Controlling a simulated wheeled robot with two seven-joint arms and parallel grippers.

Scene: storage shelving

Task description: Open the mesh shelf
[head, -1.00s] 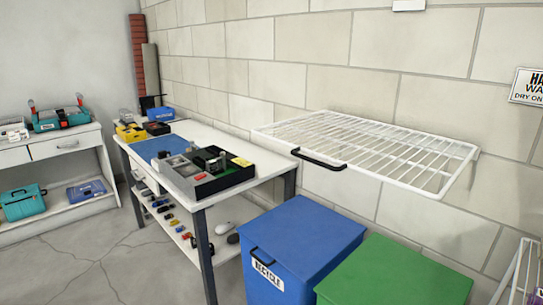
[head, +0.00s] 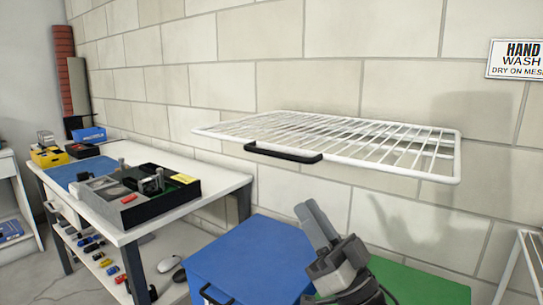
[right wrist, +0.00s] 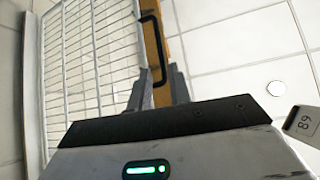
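The white mesh shelf (head: 345,135) sticks out level from the block wall. A black bar handle (head: 283,153) is on its front edge. My right gripper (head: 307,207) is below the handle, apart from it, with its fingers pointing up. In the right wrist view, the mesh (right wrist: 92,60) fills the left side and the handle (right wrist: 151,40) lies ahead of my gripper (right wrist: 158,78). The two fingers stand apart with nothing held; the handle's near end shows between them in the picture. My left gripper is not in view.
A blue recycling bin (head: 245,258) and a green bin (head: 425,285) stand under the shelf. A white workbench (head: 205,187) with a black tray (head: 135,195) stands to the left. A hand wash sign (head: 515,60) hangs on the wall. A white rack (head: 525,265) is at the right edge.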

